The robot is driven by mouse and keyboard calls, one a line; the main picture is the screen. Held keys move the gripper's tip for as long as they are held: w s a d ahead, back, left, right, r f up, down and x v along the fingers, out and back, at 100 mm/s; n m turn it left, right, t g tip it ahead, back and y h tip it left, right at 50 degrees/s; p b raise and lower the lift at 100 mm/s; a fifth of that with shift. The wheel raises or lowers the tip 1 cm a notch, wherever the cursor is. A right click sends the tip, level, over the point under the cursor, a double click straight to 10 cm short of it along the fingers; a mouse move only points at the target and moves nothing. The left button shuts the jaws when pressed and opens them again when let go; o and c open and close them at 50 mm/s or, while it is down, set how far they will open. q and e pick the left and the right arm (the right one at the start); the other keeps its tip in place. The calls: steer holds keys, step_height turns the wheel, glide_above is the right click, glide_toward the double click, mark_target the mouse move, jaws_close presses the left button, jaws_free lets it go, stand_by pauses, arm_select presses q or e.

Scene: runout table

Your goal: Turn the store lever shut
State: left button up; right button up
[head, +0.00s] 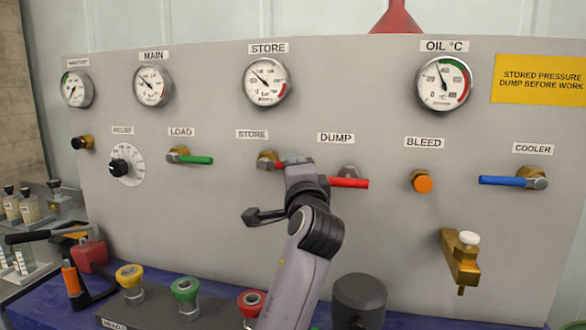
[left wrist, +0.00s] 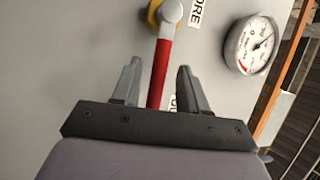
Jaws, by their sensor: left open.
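The store lever sits under the STORE label on the grey panel. Its brass body (head: 265,158) shows in the head view, with a short stretch of red handle pointing right before my gripper covers the rest. In the left wrist view the red handle (left wrist: 161,68) runs from a grey pivot at the top down between my fingers. My left gripper (head: 292,161) is at this handle. In the left wrist view my gripper (left wrist: 157,82) is open, one finger on each side of the handle, with gaps visible. My right gripper is not in view.
The red dump lever (head: 348,183) is close on the right of my gripper. The green load lever (head: 196,160) is to the left. The store gauge (head: 267,82) is above. The orange bleed knob (head: 422,184), blue cooler lever (head: 505,181) and brass tap (head: 460,262) are farther right.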

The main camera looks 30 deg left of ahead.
arm_select(q)
steer(key=shift+b+v, duration=0.45)
steer(key=shift+v, duration=2.25)
